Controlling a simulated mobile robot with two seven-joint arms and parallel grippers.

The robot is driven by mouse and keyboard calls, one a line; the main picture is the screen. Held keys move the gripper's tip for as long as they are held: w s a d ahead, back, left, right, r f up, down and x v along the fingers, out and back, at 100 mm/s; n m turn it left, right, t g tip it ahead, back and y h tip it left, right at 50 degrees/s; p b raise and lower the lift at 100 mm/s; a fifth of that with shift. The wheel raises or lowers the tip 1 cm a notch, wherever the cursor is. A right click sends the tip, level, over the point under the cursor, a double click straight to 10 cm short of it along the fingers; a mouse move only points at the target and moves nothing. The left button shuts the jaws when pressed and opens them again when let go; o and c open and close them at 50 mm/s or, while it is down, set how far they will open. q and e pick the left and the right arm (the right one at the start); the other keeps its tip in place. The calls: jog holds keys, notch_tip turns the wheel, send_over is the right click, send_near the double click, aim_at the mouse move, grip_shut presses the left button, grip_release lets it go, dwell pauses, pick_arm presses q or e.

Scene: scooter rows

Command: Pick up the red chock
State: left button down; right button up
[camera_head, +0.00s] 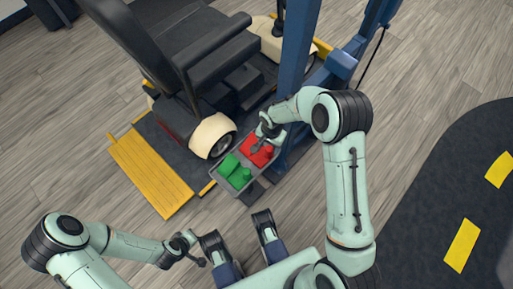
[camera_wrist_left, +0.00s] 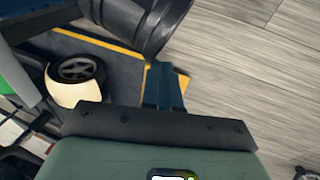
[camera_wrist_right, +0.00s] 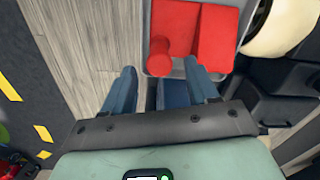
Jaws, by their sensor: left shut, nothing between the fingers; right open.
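The red chock (camera_head: 260,153) sits in a small grey tray (camera_head: 217,184) beside a green chock (camera_head: 236,173). In the right wrist view the red chock (camera_wrist_right: 217,38) shows a sloped block and a round knob, just beyond the fingertips. My right gripper (camera_wrist_right: 160,68) is open and empty, apart from the chock; in the head view it (camera_head: 262,136) is close above it and partly hides it. My left gripper (camera_wrist_left: 166,68) is shut and empty, away from the tray; in the head view it (camera_head: 195,249) is low, left of centre.
A mobility scooter (camera_head: 205,55) with a black seat stands on a dark platform with a yellow ramp (camera_head: 150,165), just behind the tray. A blue post (camera_head: 296,50) rises right of the tray. Open wooden floor lies at the left.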

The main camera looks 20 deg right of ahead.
aim_at(269, 148)
notch_tip(269, 148, down, 4)
jog(key=shift+r+b, duration=0.25)
jog(key=shift+b, duration=0.1)
grip_shut()
jog(key=shift+r, duration=0.1)
